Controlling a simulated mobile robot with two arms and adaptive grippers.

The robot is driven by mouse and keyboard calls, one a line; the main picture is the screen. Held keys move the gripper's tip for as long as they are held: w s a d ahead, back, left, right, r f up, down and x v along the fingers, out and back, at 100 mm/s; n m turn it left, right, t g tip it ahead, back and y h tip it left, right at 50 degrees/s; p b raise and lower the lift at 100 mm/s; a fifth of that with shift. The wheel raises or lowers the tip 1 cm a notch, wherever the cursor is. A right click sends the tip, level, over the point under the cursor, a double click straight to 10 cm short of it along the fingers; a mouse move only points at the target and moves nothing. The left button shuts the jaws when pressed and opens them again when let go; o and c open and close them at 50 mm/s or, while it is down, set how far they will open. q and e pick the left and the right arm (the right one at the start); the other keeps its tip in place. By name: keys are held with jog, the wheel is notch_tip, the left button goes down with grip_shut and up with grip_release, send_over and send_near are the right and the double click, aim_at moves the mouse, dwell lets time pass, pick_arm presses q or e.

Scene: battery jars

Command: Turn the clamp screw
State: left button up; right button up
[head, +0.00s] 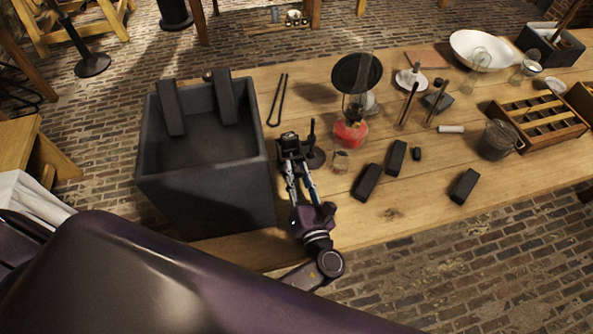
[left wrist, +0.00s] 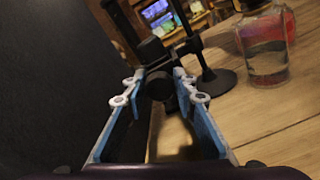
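A small black stand (head: 315,157) with an upright rod is on the wooden table, just right of the tall dark vat. It also shows in the left wrist view (left wrist: 213,84). A black clamp with a rounded screw knob (left wrist: 158,85) sits beside the rod. My left gripper (head: 289,151) reaches up to the clamp from the table's front edge. In the left wrist view its two blue fingers (left wrist: 160,93) are apart, with the knob between their far ends. I cannot tell whether they touch it. My right gripper is not in view.
The vat (head: 205,190) stands close left of my left gripper. A glass jar (head: 341,160) and a red-based lamp (head: 350,134) stand close right of the stand. Several black blocks (head: 396,157) lie further right. The table's front right is mostly clear.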

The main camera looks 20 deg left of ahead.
pick_arm(q)
jog(key=o, duration=0.3)
jog(key=shift+o, duration=0.2)
jog(key=shift+s, duration=0.1)
jog(key=v, duration=1.2)
